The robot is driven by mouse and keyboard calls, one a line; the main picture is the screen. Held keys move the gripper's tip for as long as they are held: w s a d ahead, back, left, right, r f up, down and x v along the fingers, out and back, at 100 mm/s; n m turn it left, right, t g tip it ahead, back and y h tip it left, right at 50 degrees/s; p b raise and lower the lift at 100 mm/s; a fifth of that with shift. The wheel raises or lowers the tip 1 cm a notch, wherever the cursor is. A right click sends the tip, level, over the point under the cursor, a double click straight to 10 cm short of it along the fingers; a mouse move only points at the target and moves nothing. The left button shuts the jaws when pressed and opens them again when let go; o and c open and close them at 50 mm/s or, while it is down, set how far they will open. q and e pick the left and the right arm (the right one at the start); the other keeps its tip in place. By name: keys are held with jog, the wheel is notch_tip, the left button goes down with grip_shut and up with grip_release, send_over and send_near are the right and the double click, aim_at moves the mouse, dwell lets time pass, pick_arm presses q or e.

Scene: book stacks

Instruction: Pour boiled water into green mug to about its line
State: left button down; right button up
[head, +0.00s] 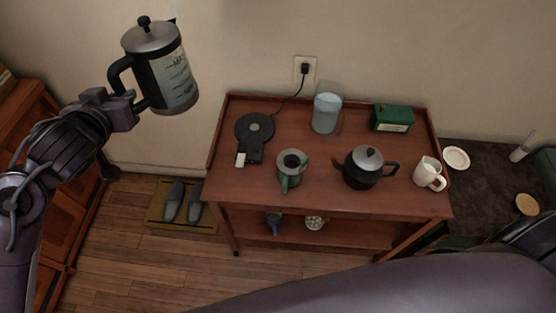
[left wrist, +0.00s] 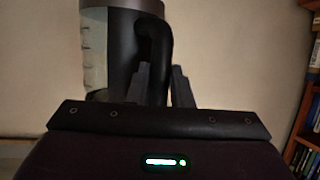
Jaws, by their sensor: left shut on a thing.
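In the head view my left gripper (head: 124,107) is shut on the handle of a kettle (head: 176,85). My right gripper is not in view.
The wooden table (head: 240,193) also holds a black kettle base (head: 254,135), a clear pitcher (head: 326,112), a green box (head: 393,117), a black teapot (head: 364,167) and a white jug (head: 429,173). A cord runs to the wall socket (head: 304,70).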

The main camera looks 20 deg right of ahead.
pick_arm(q)
jog(key=d+f+m+g+h, duration=0.3)
jog(key=d+f+m+h, duration=0.1)
jog(key=f, duration=0.8)
jog(key=s+d+f+m+g+h+b, duration=0.1)
jog(key=d+f+m+g+h, duration=0.2)
jog(key=f, duration=0.9)
jog(key=m+h, duration=0.2)
jog(key=shift+s+d+m, duration=0.25)
jog(key=shift+d+m, duration=0.05)
jog(key=shift+d, duration=0.1)
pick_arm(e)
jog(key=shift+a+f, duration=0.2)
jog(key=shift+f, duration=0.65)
pick_arm(q)
jog(key=shift+r, duration=0.1)
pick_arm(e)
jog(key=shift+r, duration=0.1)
